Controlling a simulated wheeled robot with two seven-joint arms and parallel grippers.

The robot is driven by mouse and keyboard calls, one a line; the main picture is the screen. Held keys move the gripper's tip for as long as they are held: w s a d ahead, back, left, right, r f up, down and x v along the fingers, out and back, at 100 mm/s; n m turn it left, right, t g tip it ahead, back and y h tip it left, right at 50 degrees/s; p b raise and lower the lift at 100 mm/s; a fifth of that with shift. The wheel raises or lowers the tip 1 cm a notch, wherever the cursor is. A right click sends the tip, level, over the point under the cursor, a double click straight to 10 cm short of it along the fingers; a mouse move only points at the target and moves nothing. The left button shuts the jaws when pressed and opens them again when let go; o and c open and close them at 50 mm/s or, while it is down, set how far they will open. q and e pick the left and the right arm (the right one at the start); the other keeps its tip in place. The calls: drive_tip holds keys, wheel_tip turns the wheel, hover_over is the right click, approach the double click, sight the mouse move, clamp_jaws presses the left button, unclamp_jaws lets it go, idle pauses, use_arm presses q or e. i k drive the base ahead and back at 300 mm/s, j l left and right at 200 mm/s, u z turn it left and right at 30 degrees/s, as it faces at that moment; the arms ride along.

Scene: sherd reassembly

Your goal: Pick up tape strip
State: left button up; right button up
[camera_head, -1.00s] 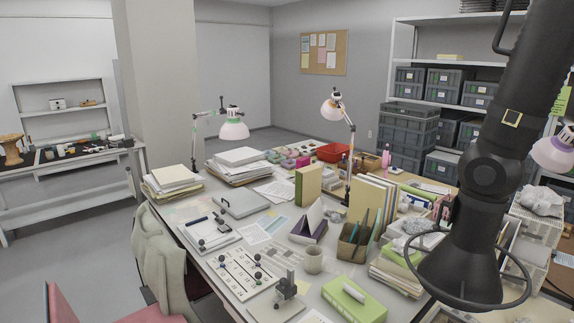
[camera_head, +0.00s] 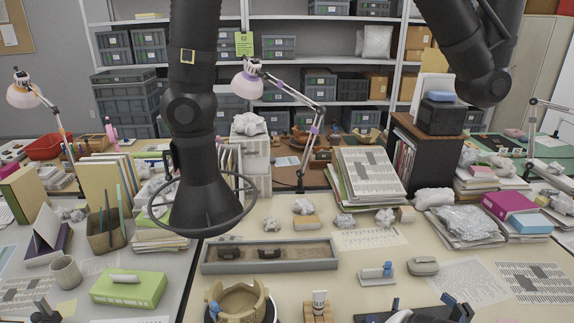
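I cannot clearly make out a tape strip. A small grey holder with blue parts (camera_head: 377,273), perhaps a tape dispenser, stands on the cream worktable (camera_head: 440,245) right of centre. A tan, broken-rimmed vessel (camera_head: 238,300) is at the bottom, cut off by the picture edge. My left arm hangs down left of centre. Its black end with a ring (camera_head: 205,205) is above and left of the long grey tray. The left fingers do not show, so their opening is hidden.
The grey tray (camera_head: 330,264) has two dark pieces in it. Crumpled paper balls (camera_head: 303,207) and book stacks (camera_head: 368,180) line the back. A green box (camera_head: 128,289) lies on the left table.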

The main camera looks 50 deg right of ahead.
sight(387, 265)
drive_tip(key=z, duration=2.45)
drive_tip(key=k+j+z, duration=0.2)
drive_tip(key=i+l, duration=0.1)
